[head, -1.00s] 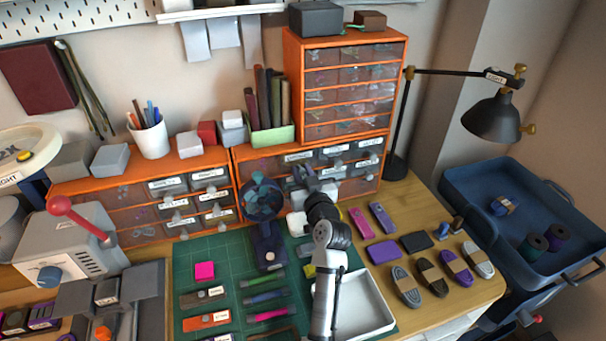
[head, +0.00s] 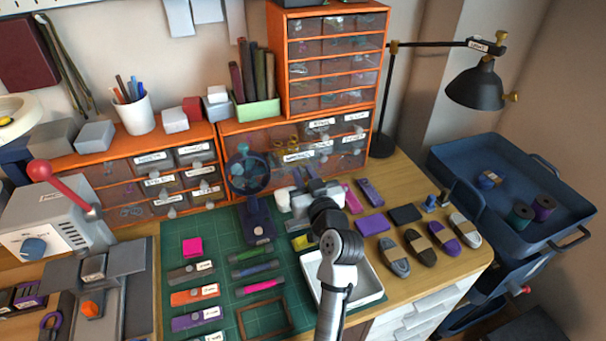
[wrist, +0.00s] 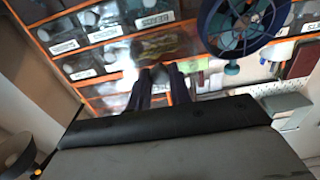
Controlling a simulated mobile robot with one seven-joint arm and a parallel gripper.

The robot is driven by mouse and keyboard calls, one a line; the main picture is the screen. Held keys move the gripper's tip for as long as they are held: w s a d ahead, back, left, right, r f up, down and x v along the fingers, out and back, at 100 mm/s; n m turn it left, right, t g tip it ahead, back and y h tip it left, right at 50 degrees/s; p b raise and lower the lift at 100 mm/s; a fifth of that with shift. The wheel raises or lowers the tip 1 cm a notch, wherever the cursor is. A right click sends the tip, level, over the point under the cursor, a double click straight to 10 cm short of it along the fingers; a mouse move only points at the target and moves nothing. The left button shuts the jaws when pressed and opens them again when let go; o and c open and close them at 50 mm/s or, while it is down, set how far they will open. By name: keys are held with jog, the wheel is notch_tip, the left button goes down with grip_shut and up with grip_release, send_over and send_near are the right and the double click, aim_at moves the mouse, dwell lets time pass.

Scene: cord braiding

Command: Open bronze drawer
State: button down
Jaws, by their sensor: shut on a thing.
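The bronze drawer (head: 298,156) stands out from the right-hand low orange cabinet, its label facing me. Bronze-yellow contents show behind its front. In the wrist view the pulled-out drawer (wrist: 165,46) lies just beyond my fingertips, with bronze coils visible inside. My gripper (head: 299,181) is in front of it, and in the wrist view my gripper's dark fingers (wrist: 160,76) are shut on its handle. The handle itself is mostly hidden between the fingers.
A small dark-blue fan (head: 247,175) stands close left of my gripper. A white tray (head: 368,298) lies below my arm. Neighbouring labelled drawers (head: 318,124) look shut. Cord bundles (head: 428,246) lie on the table at right.

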jog(key=c, duration=1.3)
grip_release()
jog(key=shift+s+d, duration=0.1)
jog(key=shift+s, duration=0.1)
jog(key=b+v, duration=0.1)
jog(key=v, duration=1.2)
jog(key=shift+s+r, duration=0.1)
jog(key=shift+s, duration=0.05)
